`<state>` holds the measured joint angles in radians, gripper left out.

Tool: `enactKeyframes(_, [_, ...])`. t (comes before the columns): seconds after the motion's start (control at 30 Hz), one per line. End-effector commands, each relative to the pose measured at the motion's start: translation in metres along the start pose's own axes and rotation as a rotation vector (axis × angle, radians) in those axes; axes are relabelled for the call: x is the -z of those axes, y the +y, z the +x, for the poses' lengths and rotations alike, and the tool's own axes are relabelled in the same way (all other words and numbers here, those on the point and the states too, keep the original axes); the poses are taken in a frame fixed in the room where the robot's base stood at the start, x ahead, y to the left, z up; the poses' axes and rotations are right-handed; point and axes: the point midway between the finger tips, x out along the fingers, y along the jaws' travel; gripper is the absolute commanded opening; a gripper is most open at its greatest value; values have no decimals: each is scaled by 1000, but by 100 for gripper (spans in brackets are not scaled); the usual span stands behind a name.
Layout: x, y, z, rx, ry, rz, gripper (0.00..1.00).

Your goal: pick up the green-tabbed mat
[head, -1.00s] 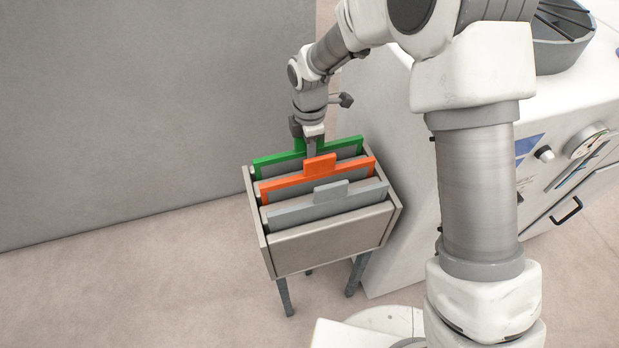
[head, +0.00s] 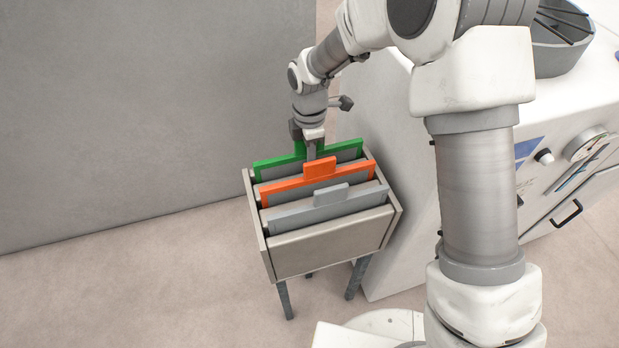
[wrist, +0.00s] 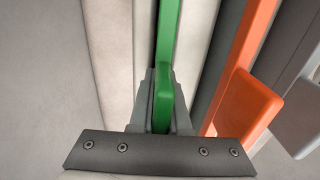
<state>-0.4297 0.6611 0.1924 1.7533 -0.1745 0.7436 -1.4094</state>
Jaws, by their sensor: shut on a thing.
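The green-tabbed mat (head: 274,164) stands upright in the rearmost slot of a small grey rack (head: 330,243). My gripper (head: 312,150) is above the rack, pointing down at the mat's top edge. In the wrist view my gripper (wrist: 160,105) has its fingers on either side of the green tab (wrist: 163,90), shut on it. The fingertips are partly hidden in the head view by the orange tab in front. The mat's lower part is hidden inside the rack.
An orange-tabbed mat (head: 350,171) and a grey-tabbed mat (head: 350,203) stand in the slots in front, the orange one close to my gripper. A white machine (head: 385,130) stands right of the rack. A grey wall panel (head: 130,110) is at the left.

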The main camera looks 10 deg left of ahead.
Motion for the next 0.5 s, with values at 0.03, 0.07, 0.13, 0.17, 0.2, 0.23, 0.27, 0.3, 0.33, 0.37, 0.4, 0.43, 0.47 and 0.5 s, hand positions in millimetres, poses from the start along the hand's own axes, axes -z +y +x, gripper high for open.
enactKeyframes(0.03, [0,0,0,-1,0,0,0])
enactKeyframes(0.07, [0,0,0,-1,0,0,0])
enactKeyframes(0.13, [0,0,-1,-1,0,0,0])
enactKeyframes(0.17, [0,0,-2,-1,0,0,0])
enactKeyframes(0.2, [0,0,-4,-2,0,0,0])
enactKeyframes(0.23, [0,1,-5,-2,0,0,0])
enactKeyframes(0.27, [0,1,-8,-2,0,0,0])
enactKeyframes(0.3, [0,1,-11,-2,0,0,0])
enactKeyframes(0.33, [0,1,-15,-2,0,0,0])
enactKeyframes(0.37, [0,1,-18,-3,0,0,0])
enactKeyframes(0.4, [0,1,-24,-4,0,0,0])
enactKeyframes(0.43, [0,1,-28,-4,0,0,0])
enactKeyframes(0.47, [0,1,-34,-4,0,0,0])
enactKeyframes(0.5, [0,1,-41,-5,0,1,0])
